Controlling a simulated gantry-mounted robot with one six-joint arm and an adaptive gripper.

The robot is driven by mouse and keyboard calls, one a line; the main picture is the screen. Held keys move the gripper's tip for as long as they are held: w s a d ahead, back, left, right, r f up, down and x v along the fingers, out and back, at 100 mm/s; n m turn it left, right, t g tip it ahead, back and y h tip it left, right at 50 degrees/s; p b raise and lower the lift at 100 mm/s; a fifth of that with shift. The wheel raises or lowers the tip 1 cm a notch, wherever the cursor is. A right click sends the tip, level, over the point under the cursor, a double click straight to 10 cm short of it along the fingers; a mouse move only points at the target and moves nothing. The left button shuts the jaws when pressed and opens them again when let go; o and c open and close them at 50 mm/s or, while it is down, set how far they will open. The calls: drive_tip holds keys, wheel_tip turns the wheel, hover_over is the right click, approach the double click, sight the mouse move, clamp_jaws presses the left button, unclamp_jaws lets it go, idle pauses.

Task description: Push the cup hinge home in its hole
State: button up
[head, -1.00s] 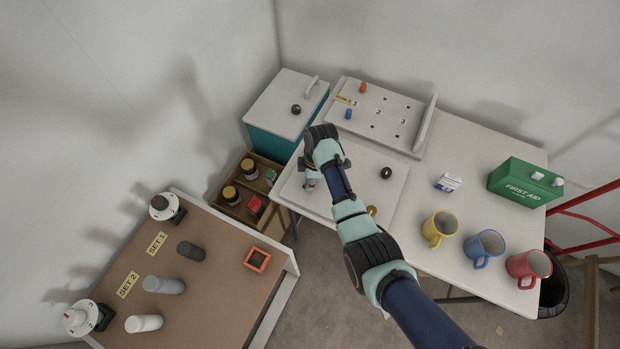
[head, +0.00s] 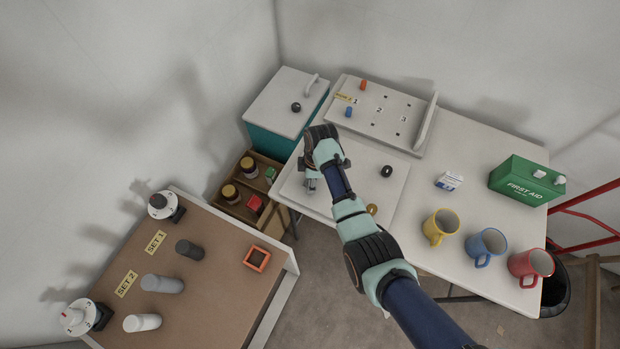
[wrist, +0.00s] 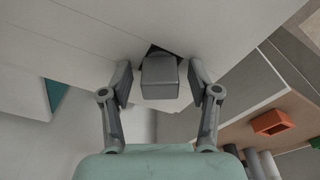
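The cup hinge (wrist: 160,78) appears as a grey block with rounded edges in the wrist view. It stands at a dark hole (wrist: 157,49) in a pale panel, and part of the hole shows just beyond it. I cannot tell how deep it sits. My gripper (wrist: 160,80) has one finger on each side of the block, with a visible gap at both sides, so it is open. In the head view my gripper (head: 311,184) is low over the left part of the white panel (head: 345,162), and my wrist hides the hinge there.
A black ring (head: 386,171) and a brass ring (head: 372,209) lie to the right of my gripper. A raised board with numbered holes (head: 380,112) stands behind. A teal box (head: 285,105) and a wooden crate with jars (head: 250,190) are at the left.

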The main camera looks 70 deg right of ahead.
drive_tip(key=r+p, duration=0.6)
drive_tip(key=shift+s+d, duration=0.15)
drive_tip(key=shift+s, duration=0.15)
idle(0.4)
wheel_tip(320, 180, up, 12)
drive_tip(key=s, duration=0.1)
drive_tip(key=shift+s+d, duration=0.2)
drive_tip(key=shift+d, duration=0.1)
drive_tip(key=shift+w, duration=0.1)
idle(0.3)
